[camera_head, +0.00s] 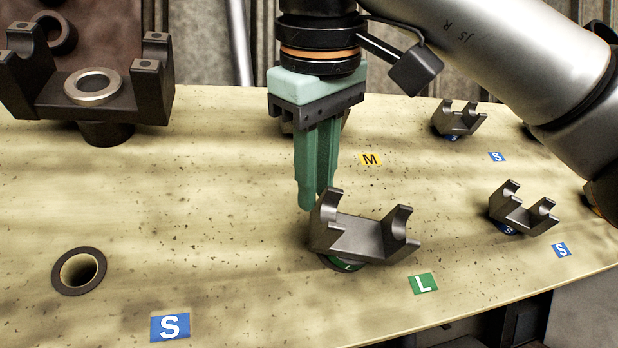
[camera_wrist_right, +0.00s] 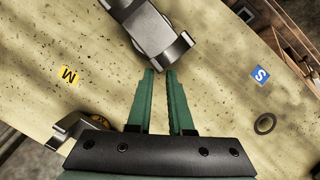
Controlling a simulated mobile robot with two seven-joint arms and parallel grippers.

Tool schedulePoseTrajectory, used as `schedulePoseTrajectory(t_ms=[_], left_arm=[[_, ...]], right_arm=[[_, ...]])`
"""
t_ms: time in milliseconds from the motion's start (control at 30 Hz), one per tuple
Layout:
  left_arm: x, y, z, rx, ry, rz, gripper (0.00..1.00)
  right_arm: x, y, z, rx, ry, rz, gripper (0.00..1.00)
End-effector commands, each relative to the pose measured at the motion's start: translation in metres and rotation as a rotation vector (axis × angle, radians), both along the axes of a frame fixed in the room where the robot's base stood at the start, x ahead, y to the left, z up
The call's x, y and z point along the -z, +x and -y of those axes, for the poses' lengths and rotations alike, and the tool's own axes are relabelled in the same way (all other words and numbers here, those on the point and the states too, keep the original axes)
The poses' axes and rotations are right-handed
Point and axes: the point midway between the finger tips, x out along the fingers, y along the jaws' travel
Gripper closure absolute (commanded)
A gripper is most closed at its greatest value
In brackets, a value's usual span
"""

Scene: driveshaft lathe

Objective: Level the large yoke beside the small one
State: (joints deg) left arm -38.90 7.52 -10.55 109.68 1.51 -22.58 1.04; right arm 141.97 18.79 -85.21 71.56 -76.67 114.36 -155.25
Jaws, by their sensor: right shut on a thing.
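The large yoke (camera_head: 362,236) is a grey metal fork with two notched prongs. It stands on a green L disc (camera_head: 343,264) near the table's front. In the picture its left end is higher than its right; I cannot tell how much is true tilt. The wrist view shows the fingers (camera_wrist_right: 161,73) at the edge of this yoke (camera_wrist_right: 150,30). A small yoke (camera_head: 522,212) stands apart to the right over a blue S disc. My left gripper is not in view.
Another small yoke (camera_head: 460,118) stands farther back. A yoke beside the M label (camera_head: 370,159) is mostly hidden behind my gripper. A dark fixture (camera_head: 90,90) rises at the back left. A ringed hole (camera_head: 80,270) lies at the front left. The left middle table is clear.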

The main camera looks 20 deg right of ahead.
Motion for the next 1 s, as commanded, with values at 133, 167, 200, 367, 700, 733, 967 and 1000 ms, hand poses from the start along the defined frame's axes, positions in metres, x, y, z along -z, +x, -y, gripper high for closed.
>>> schedulePoseTrajectory(t_ms=[133,167,200,367,700,733,967,1000], left_arm=[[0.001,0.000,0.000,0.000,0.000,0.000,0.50],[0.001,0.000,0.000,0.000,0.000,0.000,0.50],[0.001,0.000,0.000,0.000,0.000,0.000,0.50],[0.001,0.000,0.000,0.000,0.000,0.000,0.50],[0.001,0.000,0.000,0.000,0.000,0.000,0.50],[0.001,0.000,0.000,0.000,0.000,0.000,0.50],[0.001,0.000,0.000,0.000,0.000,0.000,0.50],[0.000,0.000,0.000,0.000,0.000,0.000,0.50]], right_arm=[[0.007,0.003,0.009,0.025,-0.017,-0.019,1.00],[0.007,0.003,0.009,0.025,-0.017,-0.019,0.80],[0.007,0.003,0.009,0.025,-0.017,-0.018,0.75],[0.008,0.003,0.008,0.023,-0.017,-0.021,0.57],[0.009,0.003,0.007,0.020,-0.019,-0.026,0.46],[0.009,0.003,0.007,0.021,-0.020,-0.026,0.46],[-0.013,-0.008,0.002,0.021,-0.017,-0.015,0.46],[-0.020,-0.011,0.001,0.021,-0.016,-0.014,0.46]])
